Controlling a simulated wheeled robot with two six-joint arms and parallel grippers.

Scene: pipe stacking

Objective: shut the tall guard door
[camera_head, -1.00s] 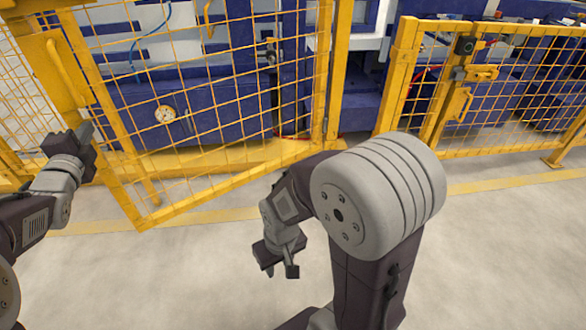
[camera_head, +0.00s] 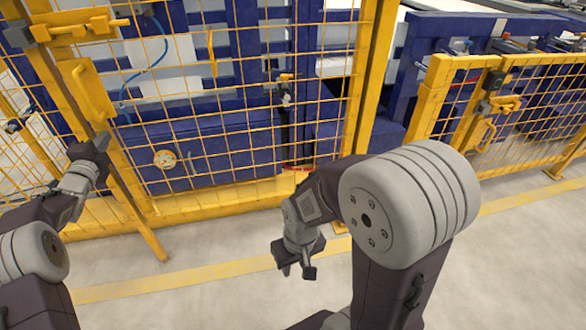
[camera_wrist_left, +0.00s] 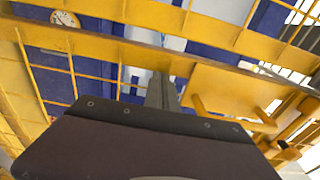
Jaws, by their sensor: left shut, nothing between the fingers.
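The tall guard door (camera_head: 228,135) is a yellow frame with wire mesh, left of centre in the head view. It stands close to the line of the fence; I cannot tell whether it is fully shut. A yellow handle plate (camera_head: 92,92) is on its left side, below a latch bar (camera_head: 75,29). My left gripper (camera_head: 102,143) is shut and empty, its tip at the door's left upright just below the handle; contact is unclear. The left wrist view shows its fingers (camera_wrist_left: 162,90) against yellow bars (camera_wrist_left: 100,42). My right gripper (camera_head: 297,268) hangs open and empty above the floor.
A lower yellow mesh gate (camera_head: 500,120) with its own latch stands at the right. Blue machinery (camera_head: 210,140) with a round gauge (camera_head: 165,159) is behind the mesh. The grey floor (camera_head: 220,300) in front is clear, with a yellow line (camera_head: 200,275).

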